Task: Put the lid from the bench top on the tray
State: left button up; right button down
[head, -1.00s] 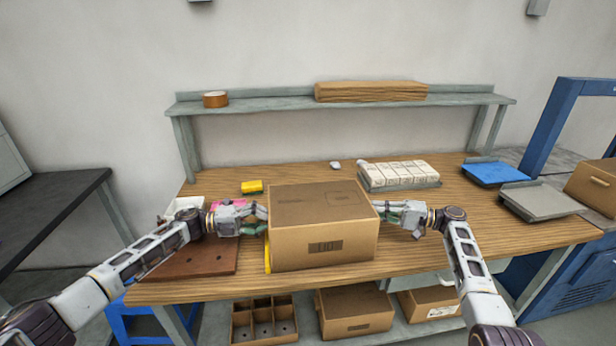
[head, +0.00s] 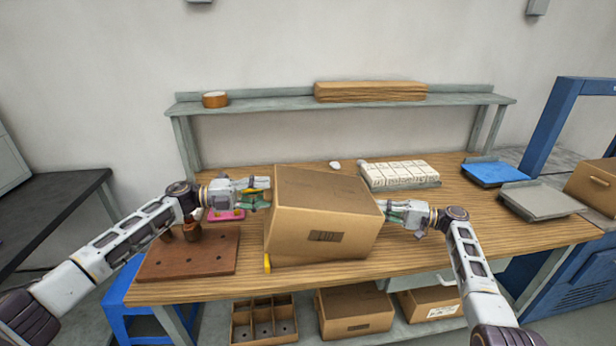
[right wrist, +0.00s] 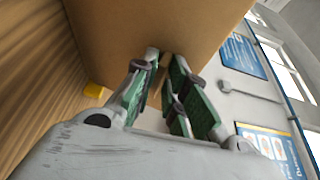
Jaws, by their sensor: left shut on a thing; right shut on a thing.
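The lid (head: 325,222) is a large box-shaped brown cardboard piece with a dark printed label, held between my two grippers. It is tilted, its left end higher than its right, above the front middle of the bench top. My left gripper (head: 262,192) is shut on its left side, and my right gripper (head: 386,208) is shut on its right side. In the right wrist view the green-padded fingers (right wrist: 165,75) meet the cardboard of the lid (right wrist: 150,25). The grey tray (head: 425,185) with several white blocks stands at the back right, apart from the lid.
A brown board with holes (head: 200,262) lies at the front left. A pink piece (head: 226,215) is near my left gripper. A yellow thing (head: 267,263) shows below the lid's left corner. A blue tray (head: 497,173) and a grey plate (head: 540,201) are at right. A shelf (head: 280,104) spans the back.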

pick_arm(q)
jog(key=shift+d+r, duration=0.3)
jog(key=shift+r, duration=0.1)
pick_arm(e)
jog(key=shift+s+a+f+g, duration=0.1)
jog(key=shift+s+a+g, duration=0.05)
jog(key=shift+a, duration=0.3)
jog(key=shift+s+a+f+g, duration=0.1)
jog(key=shift+a+g, duration=0.05)
jog(key=shift+a, duration=0.25)
jog(key=c, duration=1.5)
grip_release()
pick_arm(q)
jog(key=shift+a+f, duration=0.1)
jog(key=shift+a, duration=0.1)
pick_arm(e)
jog(key=shift+o, duration=0.7)
jog(key=shift+a, duration=0.15)
jog(key=shift+d, duration=0.2)
pick_arm(q)
jog(key=shift+a, duration=0.1)
jog(key=shift+a+f, duration=0.15)
jog(key=shift+f, duration=0.1)
pick_arm(e)
jog(key=s+d, duration=0.2)
jog(key=d, duration=1)
jog(key=shift+d+r, duration=0.2)
jog(key=shift+d, duration=0.05)
